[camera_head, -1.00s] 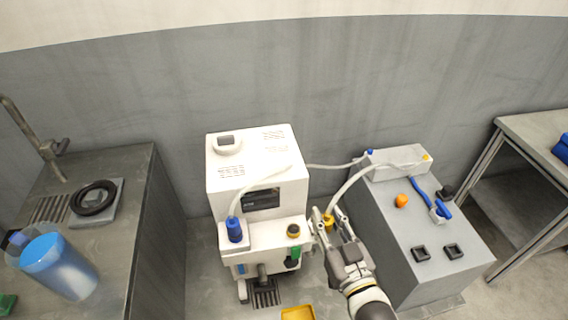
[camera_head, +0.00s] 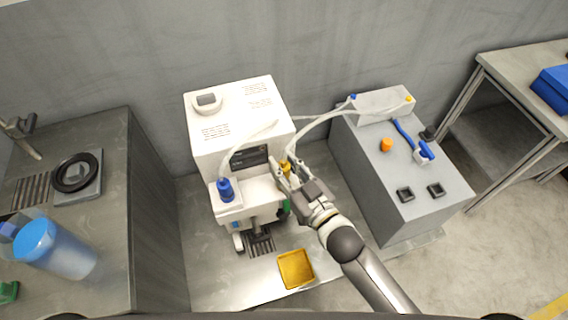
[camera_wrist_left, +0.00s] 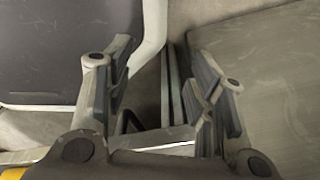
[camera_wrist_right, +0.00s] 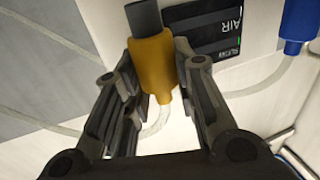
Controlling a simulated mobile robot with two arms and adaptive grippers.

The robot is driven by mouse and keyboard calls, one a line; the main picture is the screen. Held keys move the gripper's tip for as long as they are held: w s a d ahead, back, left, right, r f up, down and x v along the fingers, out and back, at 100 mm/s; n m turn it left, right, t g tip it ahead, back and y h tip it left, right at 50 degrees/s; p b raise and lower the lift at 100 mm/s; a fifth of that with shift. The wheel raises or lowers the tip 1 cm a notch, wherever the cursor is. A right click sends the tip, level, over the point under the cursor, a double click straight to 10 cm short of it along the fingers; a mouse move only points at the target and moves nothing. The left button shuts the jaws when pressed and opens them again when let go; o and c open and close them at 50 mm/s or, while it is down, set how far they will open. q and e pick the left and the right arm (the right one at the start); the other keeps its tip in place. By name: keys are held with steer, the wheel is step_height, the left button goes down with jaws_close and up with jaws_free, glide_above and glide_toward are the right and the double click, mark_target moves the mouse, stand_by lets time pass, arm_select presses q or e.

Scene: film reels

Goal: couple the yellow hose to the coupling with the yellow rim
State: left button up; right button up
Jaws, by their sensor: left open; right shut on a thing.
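My right gripper (camera_head: 286,173) is shut on the yellow hose end (camera_head: 285,166), at the right front of the white machine (camera_head: 235,125). In the right wrist view, the yellow hose end (camera_wrist_right: 153,62) sits between the fingers, with a dark cylindrical part beyond it and a pale hose trailing from it. The yellow-rimmed coupling is hidden now behind the gripper and hose end. I cannot tell whether the two touch. My left gripper (camera_wrist_left: 165,62) is open and empty in the left wrist view; it does not show in the head view.
A blue hose end (camera_head: 225,190) stands at the machine's left front. A yellow tray (camera_head: 296,269) lies in front. A blue jug (camera_head: 52,250) stands on the left counter.

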mark_target(285, 174)
step_height(285, 174, down, 2)
steer(key=shift+b, duration=0.65)
arm_select(q)
step_height(285, 174, down, 2)
steer(key=shift+f, duration=0.1)
steer(key=shift+r+p, duration=0.5)
steer(key=shift+r, duration=0.05)
stand_by(0.4)
steer(key=shift+f+b, duration=0.45)
steer(key=shift+f, duration=0.05)
arm_select(e)
steer(key=shift+f, duration=0.6)
steer(key=o, duration=0.7)
steer(key=shift+o, duration=0.2)
arm_select(q)
steer(key=shift+r, duration=0.1)
arm_select(e)
steer(key=shift+s, duration=0.1)
